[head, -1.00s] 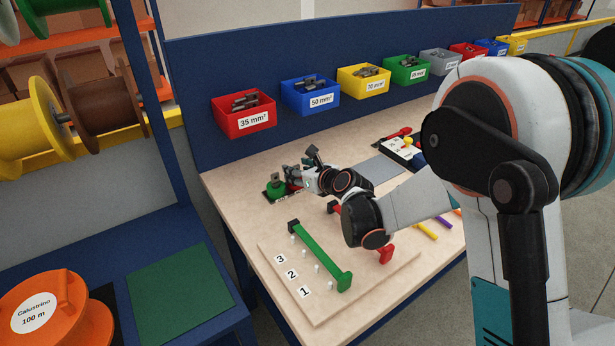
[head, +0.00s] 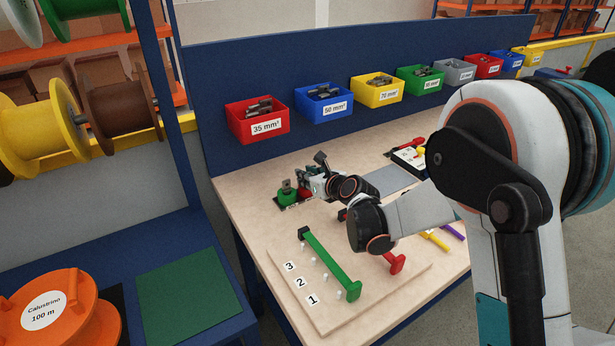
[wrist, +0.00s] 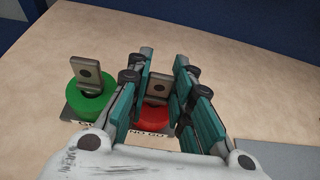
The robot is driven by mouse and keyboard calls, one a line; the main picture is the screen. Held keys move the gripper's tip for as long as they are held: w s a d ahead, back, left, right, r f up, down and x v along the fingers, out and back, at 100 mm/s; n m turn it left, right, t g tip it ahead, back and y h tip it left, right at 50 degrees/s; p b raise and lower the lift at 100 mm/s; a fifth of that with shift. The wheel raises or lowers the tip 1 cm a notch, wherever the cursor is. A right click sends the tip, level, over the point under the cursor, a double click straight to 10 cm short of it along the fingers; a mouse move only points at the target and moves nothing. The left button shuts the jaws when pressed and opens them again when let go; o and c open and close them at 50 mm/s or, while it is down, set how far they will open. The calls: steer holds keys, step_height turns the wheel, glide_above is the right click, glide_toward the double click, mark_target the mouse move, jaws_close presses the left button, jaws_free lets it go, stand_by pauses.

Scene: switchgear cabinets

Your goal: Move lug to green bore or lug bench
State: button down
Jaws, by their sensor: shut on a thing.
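In the wrist view the green bore (wrist: 91,103) is a green ring at the left, with a grey lug (wrist: 88,75) with a hole standing in it. The red bore (wrist: 152,116) is to its right, below my gripper (wrist: 160,90). My gripper is shut on a second grey lug (wrist: 159,84), upright between the teal fingers. I cannot tell whether its lower end is in the red bore or just above it. In the head view the green bore (head: 287,197) and red bore (head: 305,193) sit near the bench's left edge, beside my gripper (head: 306,179).
Labelled lug bins line the blue back panel, including a red 35 mm² bin (head: 258,121) and a blue 50 mm² bin (head: 323,100). A numbered board with a green bar (head: 330,264) and a red bar stands nearer. A grey plate (head: 393,180) lies right.

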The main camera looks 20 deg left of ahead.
steer(key=shift+r+p, duration=0.35)
steer(key=shift+r, duration=0.35)
stand_by(0.8)
steer(key=shift+r+p, duration=0.95)
steer(key=shift+r, duration=0.95)
